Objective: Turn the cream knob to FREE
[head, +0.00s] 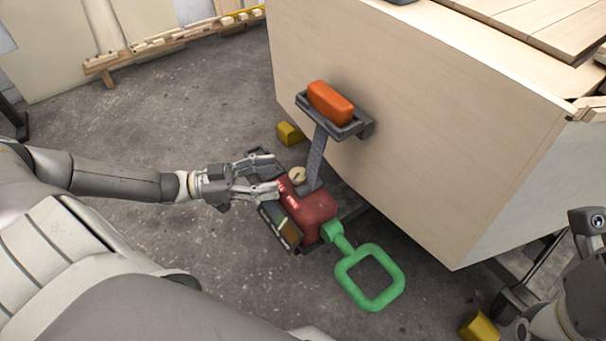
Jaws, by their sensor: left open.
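The cream knob (297,175) is a small round knob at the upper end of a red box (316,209). White lettering shows on the red box beside the knob, but it is too small to read, so I cannot tell the knob's setting. My left gripper (277,174) is open, its fingers pointing right, just left of the knob. I cannot tell whether a fingertip touches it. A green square-loop handle (398,274) sticks out from the lower right of the red box. Part of my right arm shows at the right edge; its gripper's fingers are not visible.
A plywood hull (400,110) stands close behind the red box. An orange block (331,101) sits on a dark tray (361,128) on a grey post above the knob. Yellow blocks (289,133) lie on the floor. Floor (150,110) is clear at the left.

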